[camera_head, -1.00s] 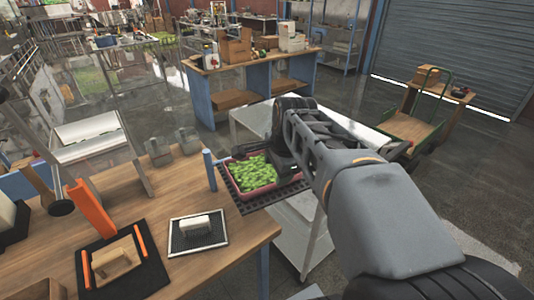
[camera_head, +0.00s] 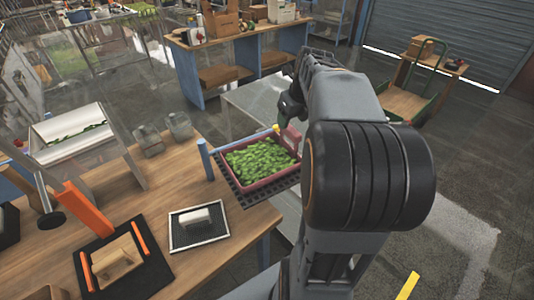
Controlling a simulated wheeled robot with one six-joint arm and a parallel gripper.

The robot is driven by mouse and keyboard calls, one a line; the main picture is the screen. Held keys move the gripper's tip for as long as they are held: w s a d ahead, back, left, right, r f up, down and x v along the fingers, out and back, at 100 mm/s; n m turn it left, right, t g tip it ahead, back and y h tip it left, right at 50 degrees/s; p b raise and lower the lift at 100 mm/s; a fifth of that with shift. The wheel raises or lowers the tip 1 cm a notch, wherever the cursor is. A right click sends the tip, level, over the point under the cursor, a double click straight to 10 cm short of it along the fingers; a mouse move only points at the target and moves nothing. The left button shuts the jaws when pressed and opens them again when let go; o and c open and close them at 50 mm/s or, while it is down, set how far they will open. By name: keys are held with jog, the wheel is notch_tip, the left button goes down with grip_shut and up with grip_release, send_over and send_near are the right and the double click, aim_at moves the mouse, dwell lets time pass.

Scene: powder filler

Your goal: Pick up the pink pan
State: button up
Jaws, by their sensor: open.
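The pink pan (camera_head: 265,182) is full of green leafy pieces (camera_head: 260,157). It rests level on a black perforated mat (camera_head: 245,198) beside the right edge of the wooden table. A pinkish upright part (camera_head: 292,140) shows at its far right corner. My gripper (camera_head: 281,122) is above and near that far right corner, dark and small in the view. It is open, and its fingertips are partly hidden. I cannot tell whether it touches the pan. My arm covers the area right of the pan.
A blue post (camera_head: 206,160) stands at the pan's left. A white tilted tray (camera_head: 68,135) with some green pieces, two grey metal containers, a small framed tray (camera_head: 198,227) and an orange-and-black fixture (camera_head: 122,262) are on the wooden table (camera_head: 180,178). A blue-legged workbench stands behind.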

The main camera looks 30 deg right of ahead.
aim_at(290, 128)
jog(key=x, duration=0.4)
jog(key=p+x, duration=0.1)
jog(key=x, duration=0.1)
jog(key=shift+w+d+f, duration=0.1)
jog(key=shift+d+f, duration=0.2)
jog(key=shift+w+f, duration=0.1)
jog(key=shift+f, duration=0.25)
jog(key=shift+f, duration=0.25)
dwell(0.4)
grip_shut()
dwell(0.4)
